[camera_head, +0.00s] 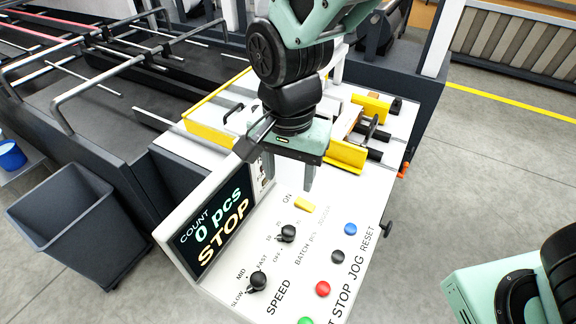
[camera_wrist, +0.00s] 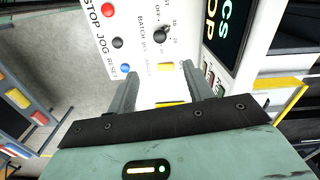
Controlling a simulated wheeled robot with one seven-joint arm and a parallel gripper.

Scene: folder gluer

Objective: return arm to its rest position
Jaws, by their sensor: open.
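My gripper (camera_head: 290,180) hangs from my green and black arm (camera_head: 293,75) over the upper part of the white control panel (camera_head: 345,195). In the wrist view its two grey fingers (camera_wrist: 160,80) stand apart with nothing between them, pointing at the panel. The yellow ON switch (camera_head: 304,205) sits just below and right of the fingers in the head view. Whether the fingertips touch the panel I cannot tell. The display (camera_head: 212,225) reads COUNT 0 pcs STOP.
The panel carries black knobs (camera_head: 257,281) and several buttons, among them a red one (camera_head: 323,289). Yellow and white machine parts (camera_head: 345,153) stand close behind my gripper. A grey bin (camera_head: 75,220) is at left.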

